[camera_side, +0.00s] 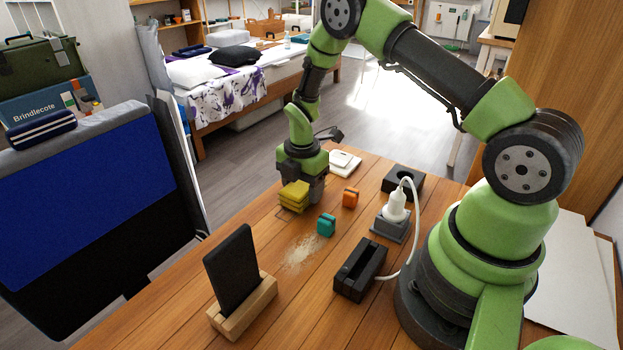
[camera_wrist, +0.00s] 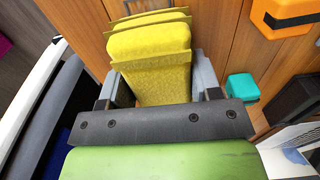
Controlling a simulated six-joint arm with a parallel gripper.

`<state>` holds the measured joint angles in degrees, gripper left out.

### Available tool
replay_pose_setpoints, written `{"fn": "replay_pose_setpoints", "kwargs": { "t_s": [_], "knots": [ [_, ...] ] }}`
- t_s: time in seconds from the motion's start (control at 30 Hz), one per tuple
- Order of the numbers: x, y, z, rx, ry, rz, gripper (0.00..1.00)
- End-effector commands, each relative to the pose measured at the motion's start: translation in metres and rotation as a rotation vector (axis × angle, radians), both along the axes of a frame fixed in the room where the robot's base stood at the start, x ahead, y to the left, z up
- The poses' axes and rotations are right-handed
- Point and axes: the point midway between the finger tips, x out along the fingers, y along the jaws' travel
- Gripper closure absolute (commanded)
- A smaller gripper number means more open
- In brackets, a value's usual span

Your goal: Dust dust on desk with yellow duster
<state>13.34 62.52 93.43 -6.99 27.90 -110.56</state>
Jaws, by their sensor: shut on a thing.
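The yellow duster (camera_side: 294,194) is held in my gripper (camera_side: 301,188) at the far left part of the desk (camera_side: 300,327). In the wrist view the duster (camera_wrist: 152,60) fills the space between the two grey fingers of my gripper (camera_wrist: 155,85), which are shut on it. A patch of pale dust (camera_side: 301,250) lies on the desk nearer the camera, between the duster and the phone stand. Whether the duster touches the desk is hard to tell. The dust does not show clearly in the wrist view.
A teal block (camera_side: 326,224) and an orange block (camera_side: 350,198) stand right of the duster. A dark phone in a wooden stand (camera_side: 243,304) is at the front left. A black holder (camera_side: 360,270) and a white plug with cable (camera_side: 396,205) stand near my base.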

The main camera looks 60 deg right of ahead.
Motion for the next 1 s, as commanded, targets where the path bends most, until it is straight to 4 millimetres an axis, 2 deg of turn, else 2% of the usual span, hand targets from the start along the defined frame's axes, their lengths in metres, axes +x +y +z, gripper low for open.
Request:
{"fn": "replay_pose_setpoints", "kwargs": {
  "t_s": [0.57, 0.9, 1.0],
  "knots": [
    [0.0, 0.003, -0.001, 0.0, 0.0, 0.0, 0.61],
    [0.0, 0.051, 0.0, 0.0, 0.0, 0.003, 0.61],
    [0.0, 0.059, 0.0, 0.0, -0.001, 0.001, 0.61]
  ]
}}
